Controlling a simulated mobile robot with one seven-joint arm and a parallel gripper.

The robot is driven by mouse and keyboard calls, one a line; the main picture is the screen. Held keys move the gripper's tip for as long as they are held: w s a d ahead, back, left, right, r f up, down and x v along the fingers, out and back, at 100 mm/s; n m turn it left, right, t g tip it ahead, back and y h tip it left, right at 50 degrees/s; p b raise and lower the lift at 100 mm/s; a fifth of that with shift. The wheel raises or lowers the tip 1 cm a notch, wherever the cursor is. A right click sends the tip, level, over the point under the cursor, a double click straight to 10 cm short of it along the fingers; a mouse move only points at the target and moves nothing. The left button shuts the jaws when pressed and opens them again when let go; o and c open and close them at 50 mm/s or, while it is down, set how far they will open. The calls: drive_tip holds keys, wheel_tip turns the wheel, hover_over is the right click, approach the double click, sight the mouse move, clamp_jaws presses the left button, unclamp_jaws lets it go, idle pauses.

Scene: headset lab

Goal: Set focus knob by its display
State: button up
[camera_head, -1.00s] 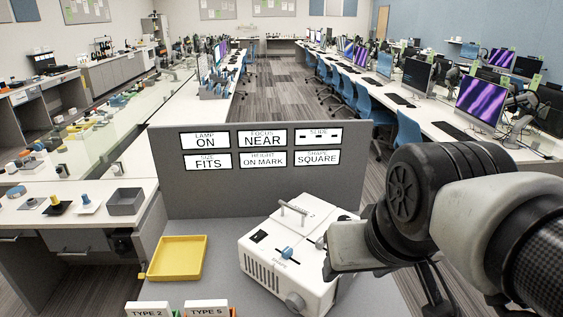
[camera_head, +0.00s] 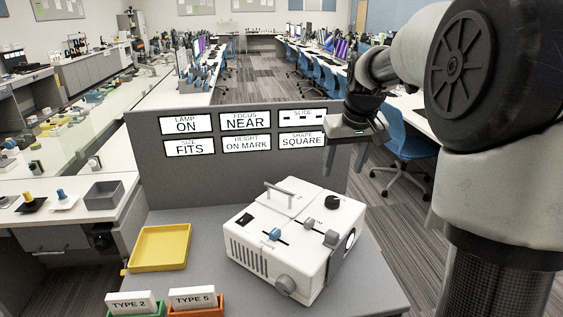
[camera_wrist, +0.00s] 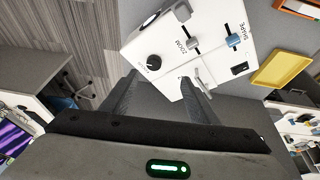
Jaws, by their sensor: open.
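The white projector-like device (camera_head: 285,240) stands on a grey table, turned at an angle. A black round knob (camera_head: 335,202) sits on its far top corner and also shows in the wrist view (camera_wrist: 153,62); its small label is too blurred to read surely. A display on the grey panel (camera_head: 245,122) reads FOCUS NEAR. My gripper (camera_head: 357,136) is raised beyond and above the device, near the panel's right end. In the wrist view its two dark fingers (camera_wrist: 160,95) are spread and empty, with the black knob beyond them.
The device also carries a grey zoom slider (camera_wrist: 194,43), a blue shape slider (camera_wrist: 233,41), a grey side knob (camera_head: 286,285) and a top handle (camera_head: 280,195). A yellow tray (camera_head: 160,248) and labelled bins (camera_head: 193,303) stand left. Other displays read ON, FITS, ON MARK, SQUARE.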

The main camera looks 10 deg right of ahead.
sight(333, 199)
drive_tip(key=w+x, duration=0.1)
drive_tip(key=x, duration=0.5)
drive_tip(key=w+d+x, duration=0.1)
drive_tip(key=x, duration=0.5)
drive_tip(key=r+x, duration=0.1)
drive_tip(key=x, duration=0.5)
drive_tip(key=shift+w+d+f, duration=0.2)
drive_tip(key=shift+w+f, duration=0.05)
drive_tip(key=shift+w, duration=0.3)
drive_tip(key=c, duration=1.1)
drive_tip(key=shift+o, duration=0.2)
